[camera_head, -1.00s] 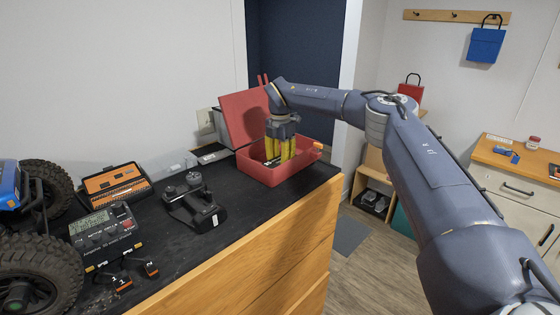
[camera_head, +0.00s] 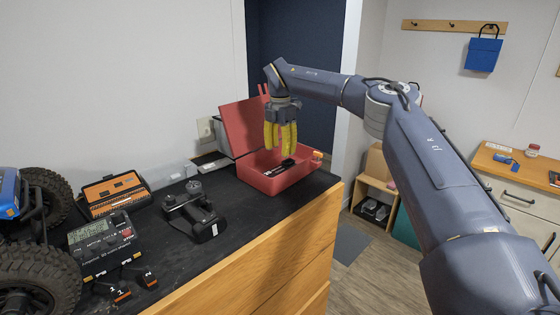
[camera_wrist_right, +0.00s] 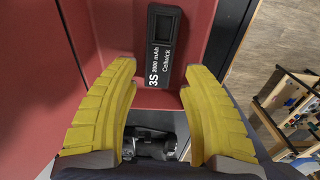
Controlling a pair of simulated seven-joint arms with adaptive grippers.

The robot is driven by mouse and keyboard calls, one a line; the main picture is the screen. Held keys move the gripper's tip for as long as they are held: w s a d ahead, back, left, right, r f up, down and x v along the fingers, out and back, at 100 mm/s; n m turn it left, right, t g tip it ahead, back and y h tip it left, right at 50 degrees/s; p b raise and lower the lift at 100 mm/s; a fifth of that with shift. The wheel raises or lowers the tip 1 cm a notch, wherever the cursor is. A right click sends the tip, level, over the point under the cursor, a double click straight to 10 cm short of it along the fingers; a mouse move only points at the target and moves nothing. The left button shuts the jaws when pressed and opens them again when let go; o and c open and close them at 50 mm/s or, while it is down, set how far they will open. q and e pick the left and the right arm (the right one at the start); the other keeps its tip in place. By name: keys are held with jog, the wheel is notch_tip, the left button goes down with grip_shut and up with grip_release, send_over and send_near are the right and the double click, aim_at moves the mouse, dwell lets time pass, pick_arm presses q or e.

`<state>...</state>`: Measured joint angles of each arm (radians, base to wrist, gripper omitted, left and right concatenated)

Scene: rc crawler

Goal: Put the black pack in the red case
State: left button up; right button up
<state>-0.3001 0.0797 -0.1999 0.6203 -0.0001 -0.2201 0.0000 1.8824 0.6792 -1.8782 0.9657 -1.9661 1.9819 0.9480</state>
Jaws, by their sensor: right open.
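The red case (camera_head: 262,183) stands open on the black worktop, its lid tilted up at the back left. The black pack (camera_wrist_right: 159,52), labelled "3S 2000 mAh Cellwick", lies inside on the case floor; in the head view it shows as a dark bar (camera_head: 281,168) below the fingers. My right gripper (camera_head: 281,148) is above the case with its yellow fingers apart and nothing between them. In the right wrist view its fingertips (camera_wrist_right: 157,75) are spread on either side of the pack's near end, apart from it. My left gripper is not in view.
A black transmitter-like device (camera_head: 196,212) stands left of the case. A charger (camera_head: 104,243), an orange tool box (camera_head: 114,192) and a big-wheeled crawler (camera_head: 35,240) are further left. The worktop's front edge is close to the case.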

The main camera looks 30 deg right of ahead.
jog(key=shift+r, duration=1.95)
